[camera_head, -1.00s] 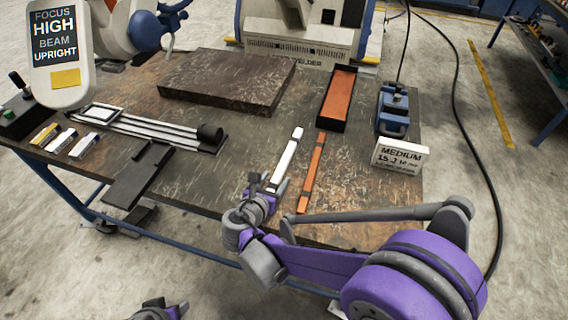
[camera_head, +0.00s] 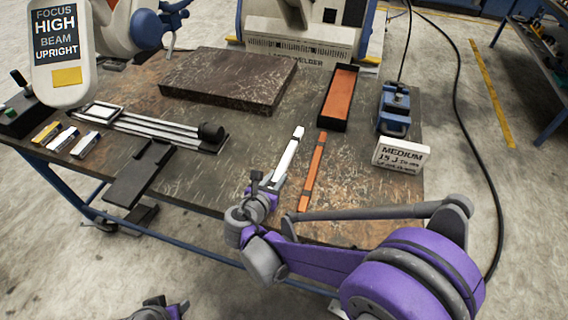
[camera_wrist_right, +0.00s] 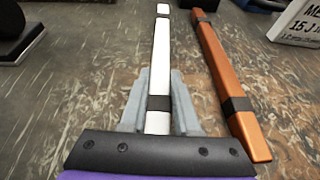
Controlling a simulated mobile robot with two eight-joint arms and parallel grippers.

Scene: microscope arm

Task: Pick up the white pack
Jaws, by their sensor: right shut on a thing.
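The white pack (camera_head: 288,156) is a long, narrow white bar with dark bands near its ends. It lies along the worn table top, left of a matching orange bar (camera_head: 313,168). My right gripper (camera_head: 268,186) is at the pack's near end. In the right wrist view, its grey fingers (camera_wrist_right: 159,100) are shut on the white pack (camera_wrist_right: 161,60), one on each side near the close dark band. I cannot tell if the pack is clear of the table. A part of my left arm (camera_head: 160,308) shows at the bottom edge; its jaws cannot be made out.
A black tray with an orange inside (camera_head: 338,97) and a blue device (camera_head: 393,108) stand behind. A sign reading MEDIUM (camera_head: 401,155) is at right. A dark slab (camera_head: 228,78) lies at the back, and a rail fixture (camera_head: 150,126) with several small packs beside it at left.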

